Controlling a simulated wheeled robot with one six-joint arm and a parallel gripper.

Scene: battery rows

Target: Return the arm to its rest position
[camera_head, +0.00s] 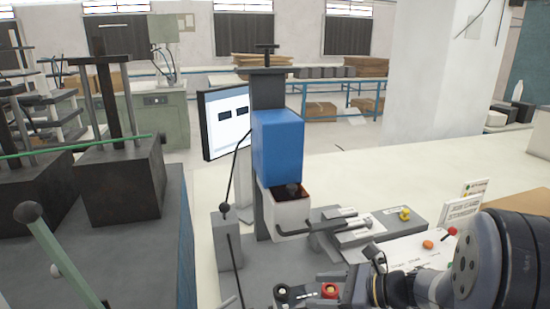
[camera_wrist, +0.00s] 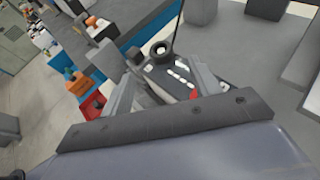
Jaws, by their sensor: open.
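My arm comes in from the lower right of the head view. My gripper (camera_head: 345,284) is low over the bench, just right of a small control box (camera_head: 306,296) with a black knob and a red button; the arm partly hides this area. In the wrist view the two fingers of my gripper (camera_wrist: 165,76) are spread apart with nothing held between them. The control box (camera_wrist: 172,70), with white markings, shows beyond and between the fingers. From these views I cannot tell the exact gap to the box.
A blue-headed press (camera_head: 278,145) stands left of my gripper, with a grey fixture (camera_head: 350,234) beside it and a monitor (camera_head: 226,122) behind. Small signs (camera_head: 464,207) stand near my arm. The white bench (camera_head: 380,172) is clear toward the back. Dark blocks (camera_head: 121,180) stand at left.

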